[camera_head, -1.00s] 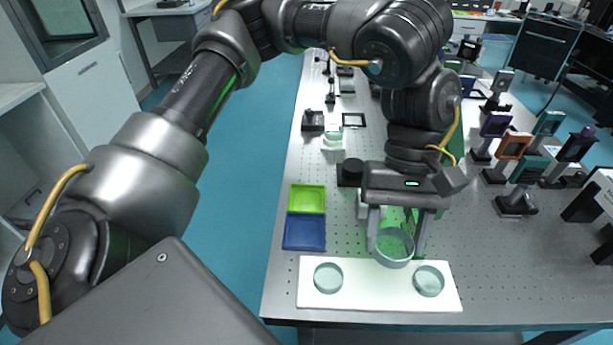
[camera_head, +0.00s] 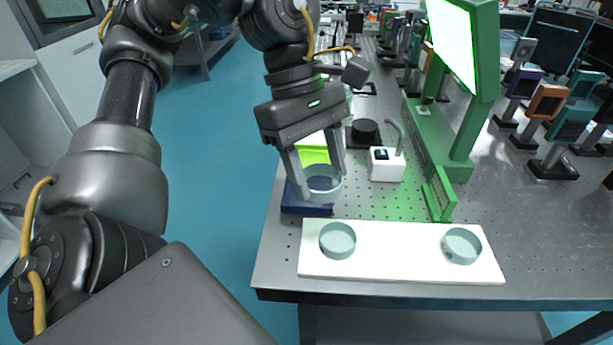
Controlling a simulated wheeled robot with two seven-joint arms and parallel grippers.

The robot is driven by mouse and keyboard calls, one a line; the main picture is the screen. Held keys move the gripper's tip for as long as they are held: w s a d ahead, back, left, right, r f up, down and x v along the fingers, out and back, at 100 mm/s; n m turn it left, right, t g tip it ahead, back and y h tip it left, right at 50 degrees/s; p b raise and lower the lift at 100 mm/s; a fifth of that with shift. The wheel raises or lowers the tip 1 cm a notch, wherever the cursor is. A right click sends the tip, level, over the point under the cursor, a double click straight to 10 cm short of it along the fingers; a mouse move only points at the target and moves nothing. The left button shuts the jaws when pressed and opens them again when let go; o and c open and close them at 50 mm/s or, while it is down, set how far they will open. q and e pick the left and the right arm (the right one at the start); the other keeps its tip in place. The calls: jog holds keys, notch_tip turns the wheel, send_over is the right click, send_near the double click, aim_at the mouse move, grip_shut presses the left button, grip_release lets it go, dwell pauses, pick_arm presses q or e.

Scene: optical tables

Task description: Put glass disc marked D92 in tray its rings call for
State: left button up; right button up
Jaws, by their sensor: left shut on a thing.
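My left gripper (camera_head: 320,176) is shut on a glass disc (camera_head: 323,193), a round pale teal-rimmed dish shape. It holds the disc upright over or just in front of the blue tray (camera_head: 293,207); whether they touch I cannot tell. The lime green tray (camera_head: 314,155) lies behind the blue one, partly hidden by the gripper. Two more glass discs, a left one (camera_head: 337,241) and a right one (camera_head: 462,246), sit on the white board (camera_head: 398,252) at the table's front. No marking or rings can be read on any disc. My right gripper is not in view.
A green stand (camera_head: 464,140) with a bright panel rises right of the gripper. A white box (camera_head: 387,165) with a curved post and a black round piece (camera_head: 365,131) stand between them. Coloured optic mounts (camera_head: 547,101) line the right. Perforated table is bare at right front.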

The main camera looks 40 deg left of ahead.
pick_arm(q)
jog(key=w+a+f, duration=0.4)
jog(key=a+f, duration=0.1)
jog(key=w+a+f, duration=0.2)
jog(key=shift+a+f, duration=0.2)
jog(key=shift+a, duration=0.05)
jog(key=shift+w+a+f, duration=0.1)
jog(key=shift+f, duration=0.2)
jog(key=f, duration=0.2)
jog(key=f+b, duration=0.1)
jog(key=shift+w+a+f, duration=0.1)
jog(key=shift+a+f, duration=0.1)
jog(key=shift+a, duration=0.05)
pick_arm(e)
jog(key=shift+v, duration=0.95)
pick_arm(q)
jog(key=shift+f, duration=0.1)
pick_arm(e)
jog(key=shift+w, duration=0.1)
